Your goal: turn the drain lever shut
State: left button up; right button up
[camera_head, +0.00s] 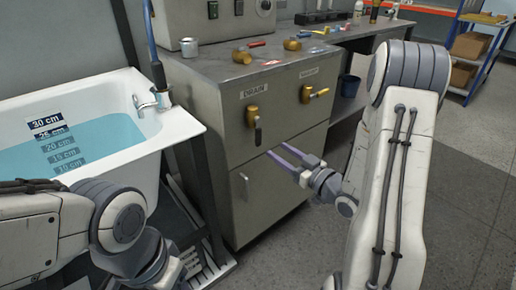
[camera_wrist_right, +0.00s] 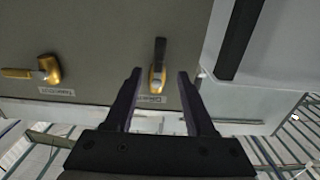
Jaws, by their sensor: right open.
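The drain lever (camera_head: 253,116) is on the front of the grey cabinet, under the DRAIN label (camera_head: 256,90). It has a brass body and a dark handle that hangs straight down. My right gripper (camera_head: 278,151) is open and empty, with its two fingers pointing at the cabinet just below and right of the handle. In the right wrist view the drain lever (camera_wrist_right: 157,68) appears upside down, between the tips of the open right gripper (camera_wrist_right: 159,74); I see no clear contact.
A second brass lever (camera_head: 316,94) sits right of the drain lever, its handle sideways. The white bathtub (camera_head: 185,125) with water stands left of the cabinet. Loose valve parts and tools lie on the countertop (camera_head: 235,72). A dark bucket (camera_head: 349,86) stands beyond.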

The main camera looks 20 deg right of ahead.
aim_at(260, 137)
jog(key=b+x, duration=0.1)
jog(key=x, duration=0.9)
jog(key=shift+w, duration=0.1)
grip_shut()
dwell(1.2)
